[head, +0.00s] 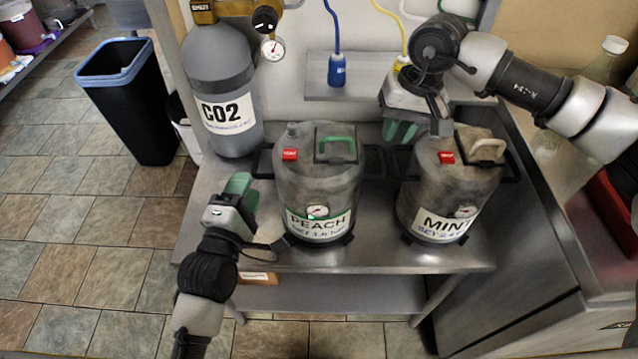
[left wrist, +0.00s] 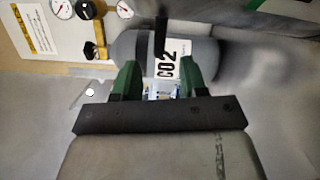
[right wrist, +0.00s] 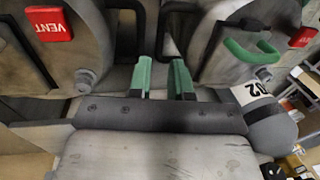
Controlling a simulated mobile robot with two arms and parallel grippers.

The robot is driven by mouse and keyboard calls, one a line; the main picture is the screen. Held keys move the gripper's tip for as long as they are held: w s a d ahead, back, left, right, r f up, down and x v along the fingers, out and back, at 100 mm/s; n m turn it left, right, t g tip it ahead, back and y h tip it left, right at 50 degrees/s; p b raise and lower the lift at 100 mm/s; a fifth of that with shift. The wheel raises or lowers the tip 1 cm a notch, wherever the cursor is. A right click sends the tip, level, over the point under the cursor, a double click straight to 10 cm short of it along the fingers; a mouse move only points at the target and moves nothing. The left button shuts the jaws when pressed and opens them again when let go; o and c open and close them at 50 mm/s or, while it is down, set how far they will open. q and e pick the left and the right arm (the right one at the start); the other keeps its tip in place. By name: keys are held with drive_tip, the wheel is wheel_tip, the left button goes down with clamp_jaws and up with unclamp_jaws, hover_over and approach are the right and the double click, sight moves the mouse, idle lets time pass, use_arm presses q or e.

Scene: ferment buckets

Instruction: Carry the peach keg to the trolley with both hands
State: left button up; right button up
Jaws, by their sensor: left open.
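The peach keg (head: 318,180), grey with a PEACH label, a red vent tag and a green top handle, stands upright on a steel bench. It has black side handles. My left gripper (head: 238,192) is open and empty just left of the keg, near its left side handle (head: 263,161), apart from the keg body. My right gripper (head: 398,132) is above the gap between the two kegs, fingers down, by the peach keg's right side handle (head: 374,163). In the right wrist view its green fingers (right wrist: 162,78) are apart, with no clear grasp. I cannot pick out a trolley.
A mint keg (head: 450,185) stands close on the right of the bench (head: 380,256). A CO2 cylinder (head: 222,90) stands behind left. A black bin (head: 125,100) is on the tiled floor. Open floor (head: 90,220) lies to the left.

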sight(254, 170)
use_arm(q)
drive_tip(key=x, duration=0.7)
use_arm(e)
drive_tip(key=f, duration=0.3)
drive_tip(key=a+f, duration=0.1)
drive_tip(key=f, duration=0.3)
drive_tip(key=shift+a, duration=0.15)
use_arm(q)
drive_tip(key=c, duration=0.5)
use_arm(e)
clamp_jaws()
use_arm(q)
clamp_jaws()
drive_tip(key=shift+r, duration=0.1)
